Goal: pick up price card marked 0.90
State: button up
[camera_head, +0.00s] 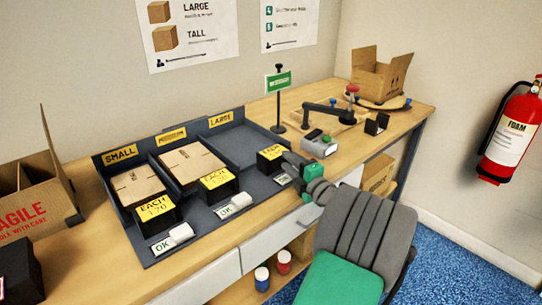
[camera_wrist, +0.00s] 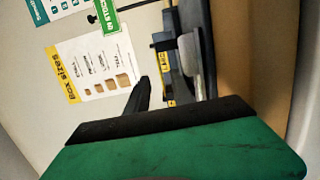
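Three yellow price cards stand on dark blocks along the front of the dark sorting tray. The left card (camera_head: 156,207) seems to read 1.20. The middle card (camera_head: 215,178) and the right card (camera_head: 271,153) show figures too small to read, so I cannot tell which is marked 0.90. My gripper (camera_head: 295,163) is beside the right card, at the tray's right front corner. In the wrist view a dark finger (camera_wrist: 140,97) and a green body show. A yellow-faced card (camera_wrist: 164,70) is seen edge-on beyond them.
The tray (camera_head: 240,148) has bays labelled small, medium-looking and large; two hold flat cartons (camera_head: 190,163). White OK pieces (camera_head: 235,205) lie along its front. An open carton (camera_head: 382,72) is at the back right.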

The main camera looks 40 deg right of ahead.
aim_at(274, 152)
jog(key=w, duration=0.5)
jog(key=shift+d, duration=0.4)
jog(key=shift+s, duration=0.1)
grip_shut()
